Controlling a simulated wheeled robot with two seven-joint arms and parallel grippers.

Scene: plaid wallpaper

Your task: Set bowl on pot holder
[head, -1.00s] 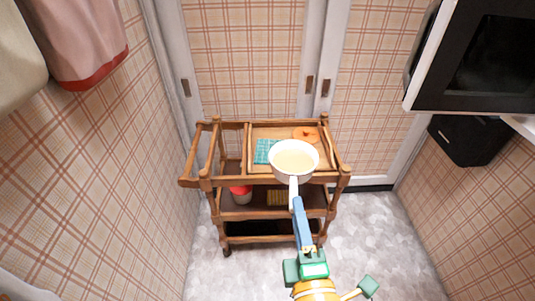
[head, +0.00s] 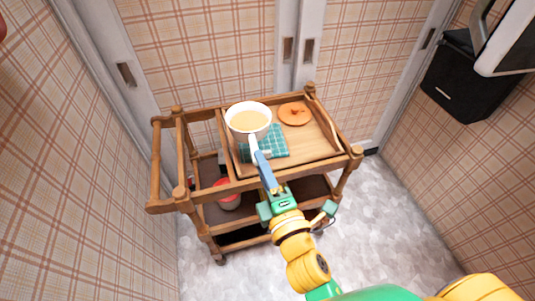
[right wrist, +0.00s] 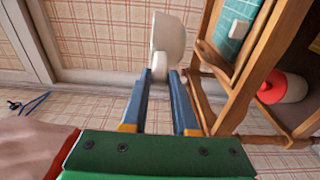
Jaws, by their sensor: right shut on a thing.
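The bowl, a white long-handled pan with pale yellow contents (head: 249,121), is over the back left of the tray in the head view. It also shows in the right wrist view (right wrist: 168,42). My right gripper (head: 259,158) is shut on its handle with blue fingers. The teal checked pot holder (head: 272,145) lies flat on the tray, to the lower right of the bowl, partly hidden by the bowl and handle. It also shows in the right wrist view (right wrist: 232,40). The bowl looks raised; I cannot tell its exact height. My left gripper is not in view.
The wooden cart (head: 300,172) has a raised rail around its top tray. An orange round lid-like thing (head: 294,114) lies at the tray's back. A red-topped white jar (head: 228,195) stands on the shelf below. The tray's right part is clear.

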